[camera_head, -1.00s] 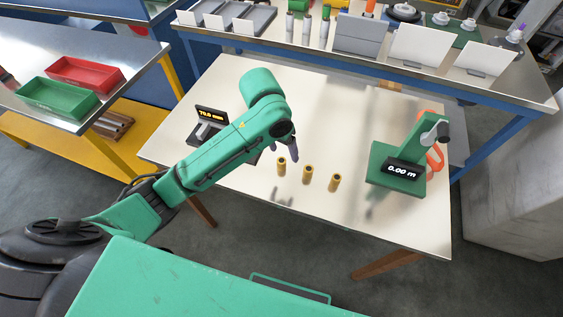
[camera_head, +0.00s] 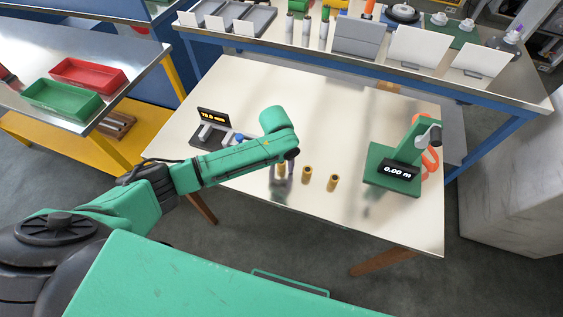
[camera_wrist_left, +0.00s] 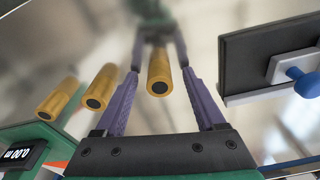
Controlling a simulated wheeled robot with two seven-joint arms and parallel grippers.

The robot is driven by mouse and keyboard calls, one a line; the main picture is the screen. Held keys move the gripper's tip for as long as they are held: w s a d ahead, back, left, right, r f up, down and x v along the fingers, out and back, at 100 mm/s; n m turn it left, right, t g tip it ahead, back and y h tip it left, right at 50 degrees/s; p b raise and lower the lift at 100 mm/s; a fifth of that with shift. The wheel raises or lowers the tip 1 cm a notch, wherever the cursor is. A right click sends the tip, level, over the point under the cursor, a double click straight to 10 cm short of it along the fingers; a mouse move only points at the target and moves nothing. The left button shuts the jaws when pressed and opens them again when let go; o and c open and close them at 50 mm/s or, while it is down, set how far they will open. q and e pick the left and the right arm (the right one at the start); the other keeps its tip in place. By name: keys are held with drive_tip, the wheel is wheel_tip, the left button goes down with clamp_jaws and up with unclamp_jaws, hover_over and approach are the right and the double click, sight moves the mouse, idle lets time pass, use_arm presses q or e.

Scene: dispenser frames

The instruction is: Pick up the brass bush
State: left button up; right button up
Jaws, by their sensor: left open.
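Three brass bushes stand on the cream table: a left one (camera_head: 281,170), a middle one (camera_head: 306,174) and a right one (camera_head: 333,182). My left gripper (camera_head: 285,172) is over the left bush and partly hides it. In the left wrist view the left gripper (camera_wrist_left: 158,80) is open, with one purple finger on each side of a brass bush (camera_wrist_left: 159,74). Gaps show between that bush and both fingers. The other two bushes, one (camera_wrist_left: 100,86) nearer and one (camera_wrist_left: 59,98) farther, lie outside the fingers. My right gripper is not in view.
A green stand with a 0.00 display (camera_head: 392,167) is on the table's right side. A dark gauge with a display (camera_head: 213,128) is at the left, behind my arm. Red (camera_head: 90,74) and green (camera_head: 62,98) trays lie on the left bench. The table's front is clear.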

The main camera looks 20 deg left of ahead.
use_arm(q)
clamp_jaws()
wheel_tip(320, 180, up, 20)
drive_tip(key=b, duration=0.2)
